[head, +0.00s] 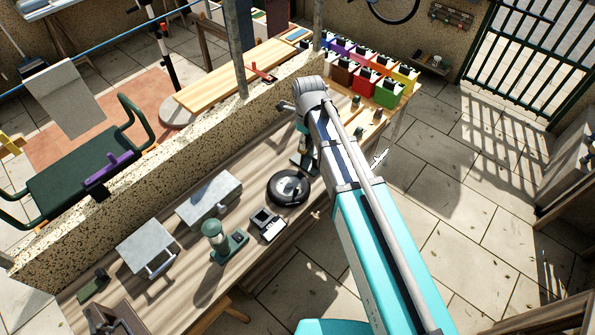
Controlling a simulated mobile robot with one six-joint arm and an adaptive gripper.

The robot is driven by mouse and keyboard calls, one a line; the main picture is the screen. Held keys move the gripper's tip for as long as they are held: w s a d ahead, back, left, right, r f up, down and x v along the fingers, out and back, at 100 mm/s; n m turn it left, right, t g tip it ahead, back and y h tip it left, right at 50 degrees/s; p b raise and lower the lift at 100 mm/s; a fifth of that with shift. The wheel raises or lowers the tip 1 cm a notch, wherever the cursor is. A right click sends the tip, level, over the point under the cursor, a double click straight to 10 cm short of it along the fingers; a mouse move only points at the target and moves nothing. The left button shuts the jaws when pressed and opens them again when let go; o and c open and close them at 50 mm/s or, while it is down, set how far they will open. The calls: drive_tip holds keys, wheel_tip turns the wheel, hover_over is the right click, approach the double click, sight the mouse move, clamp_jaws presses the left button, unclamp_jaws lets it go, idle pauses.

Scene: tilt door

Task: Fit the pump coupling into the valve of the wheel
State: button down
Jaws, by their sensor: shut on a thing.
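My teal and grey arm reaches from the lower right up over the far part of the bench, just right of the wheel. I cannot pick out the pump coupling.
The workbench (180,262) holds a green device (229,243), a small boxy device (267,224), and grey metal boxes (209,199). A speckled low wall (165,172) runs behind it. Coloured containers (366,78) stand at the far end. Paved floor right of the bench is clear.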

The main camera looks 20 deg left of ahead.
wheel_tip(320, 180, down, 19)
drive_tip(key=b, duration=1.8)
drive_tip(key=shift+f+b, duration=0.2)
drive_tip(key=shift+b, duration=0.15)
drive_tip(key=shift+s, duration=0.15)
